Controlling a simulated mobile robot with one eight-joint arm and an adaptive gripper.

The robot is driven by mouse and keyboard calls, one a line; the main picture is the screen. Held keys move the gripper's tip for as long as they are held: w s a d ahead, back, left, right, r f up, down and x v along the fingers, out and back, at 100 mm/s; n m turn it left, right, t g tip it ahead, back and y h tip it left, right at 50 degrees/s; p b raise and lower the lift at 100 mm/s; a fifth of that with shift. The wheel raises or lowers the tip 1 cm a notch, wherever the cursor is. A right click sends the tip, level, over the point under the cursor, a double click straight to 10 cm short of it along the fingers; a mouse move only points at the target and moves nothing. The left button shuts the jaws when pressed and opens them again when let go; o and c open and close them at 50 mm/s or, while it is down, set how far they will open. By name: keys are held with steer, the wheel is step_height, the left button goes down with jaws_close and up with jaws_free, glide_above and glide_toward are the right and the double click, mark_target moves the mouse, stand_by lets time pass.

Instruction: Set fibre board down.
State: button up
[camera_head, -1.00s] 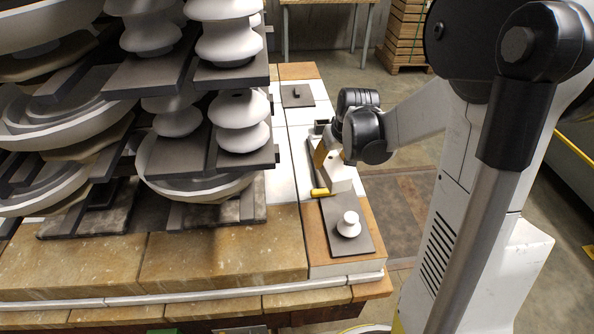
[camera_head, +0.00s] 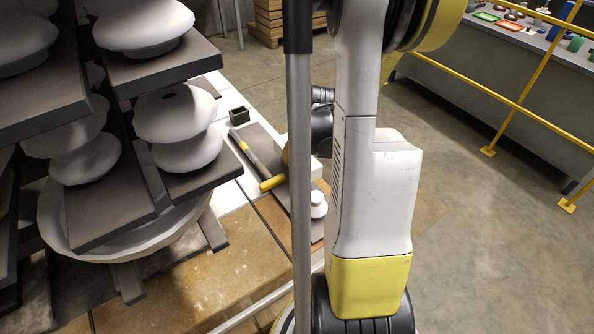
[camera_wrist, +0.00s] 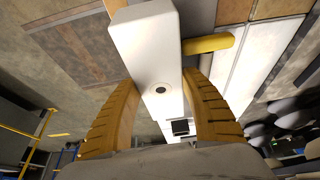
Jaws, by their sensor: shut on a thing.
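The fibre board is a long white block (camera_wrist: 150,50) with a small dark hole in its face, seen in the wrist view. My gripper (camera_wrist: 160,82) has its two yellow ribbed fingers on either side of the board, shut on it. In the head view, part of the white board (camera_head: 317,170) shows beside my arm, above the work surface. My arm hides most of my gripper and the board there. I cannot tell whether the board touches anything below it.
A yellow-headed mallet (camera_head: 272,183) lies beside the board. A small white insulator (camera_head: 318,205) stands on a dark slab nearer the front. A small black box (camera_head: 239,116) stands farther back. Shelves of white insulators (camera_head: 175,115) crowd the left. A yellow railing (camera_head: 490,110) runs at right.

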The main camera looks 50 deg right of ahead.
steer(key=shift+s+a+f, duration=0.35)
steer(key=shift+s+f, duration=0.05)
steer(key=shift+f+b, duration=1.2)
steer(key=shift+f, duration=0.65)
steer(key=shift+f, duration=0.1)
steer(key=o, duration=1.3)
steer(key=p+v, duration=0.5)
steer(key=v, duration=0.7)
steer(key=shift+w, duration=0.1)
